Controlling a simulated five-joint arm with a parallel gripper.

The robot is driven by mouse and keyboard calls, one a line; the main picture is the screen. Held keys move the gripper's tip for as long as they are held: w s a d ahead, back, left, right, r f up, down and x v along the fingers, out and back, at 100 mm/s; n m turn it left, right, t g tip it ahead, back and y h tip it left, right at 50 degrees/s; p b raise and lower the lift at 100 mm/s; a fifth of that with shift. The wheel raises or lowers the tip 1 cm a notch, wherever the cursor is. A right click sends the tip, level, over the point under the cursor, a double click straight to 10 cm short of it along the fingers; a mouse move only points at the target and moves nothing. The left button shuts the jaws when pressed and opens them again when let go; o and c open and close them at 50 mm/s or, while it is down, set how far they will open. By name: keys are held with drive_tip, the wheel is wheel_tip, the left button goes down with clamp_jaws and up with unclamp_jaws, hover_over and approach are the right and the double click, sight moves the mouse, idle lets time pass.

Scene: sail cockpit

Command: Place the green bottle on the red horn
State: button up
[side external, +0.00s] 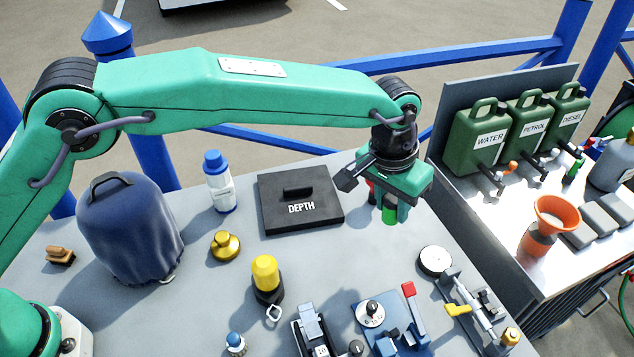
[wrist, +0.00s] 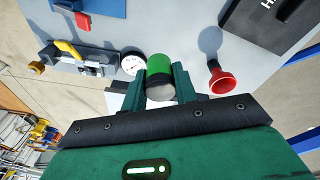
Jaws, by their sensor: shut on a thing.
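My gripper (side external: 390,207) is shut on the green bottle (side external: 390,216) and holds it at the right rear of the grey table. In the wrist view the green bottle (wrist: 159,66) sits between my two fingers (wrist: 159,78), with a dark band and a pale end toward me. The red horn (wrist: 221,80) stands to the right of the bottle in the wrist view, apart from it, with a dark shadow beside it. In the side view only a bit of the red horn (side external: 371,189) shows behind my gripper.
A black box marked DEPTH (side external: 300,220) lies left of my gripper. A white round gauge (side external: 435,261) and a blue-based device (side external: 395,325) are nearer the front. Green cans (side external: 482,137) and an orange funnel (side external: 556,216) stand on the right bench.

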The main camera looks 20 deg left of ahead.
drive_tip(key=w+a+r+n, duration=0.1)
drive_tip(key=w+a+r, duration=0.1)
drive_tip(key=a, duration=0.4)
drive_tip(key=w+a+r, duration=0.2)
drive_tip(key=a, duration=0.5)
drive_tip(key=s+a+r+n+y, duration=0.1)
drive_tip(key=s+a+r+n, duration=0.2)
drive_tip(key=a, duration=1.2)
drive_tip(key=s+a+r, duration=0.2)
drive_tip(key=a+r, duration=0.2)
drive_tip(key=a, duration=1.1)
drive_tip(key=s+d+f+m, duration=0.25)
drive_tip(key=s+d, duration=0.25)
drive_tip(key=d, duration=0.3)
drive_tip(key=s+d+f+m, duration=0.1)
drive_tip(key=s+d+f, duration=0.3)
drive_tip(key=d, duration=0.5)
drive_tip(key=s+d+f+m, duration=0.1)
drive_tip(key=s+d, duration=0.1)
drive_tip(key=s, duration=0.3)
drive_tip(key=s+d+f+m, duration=0.1)
drive_tip(key=s+d+f, duration=0.1)
drive_tip(key=s, duration=0.4)
drive_tip(key=s+d+f+m+h, duration=0.1)
drive_tip(key=s+d+f, duration=0.1)
drive_tip(key=s, duration=0.3)
drive_tip(key=shift+s+d+f, duration=0.2)
drive_tip(key=shift+d+f, duration=0.05)
drive_tip(key=shift+d, duration=0.65)
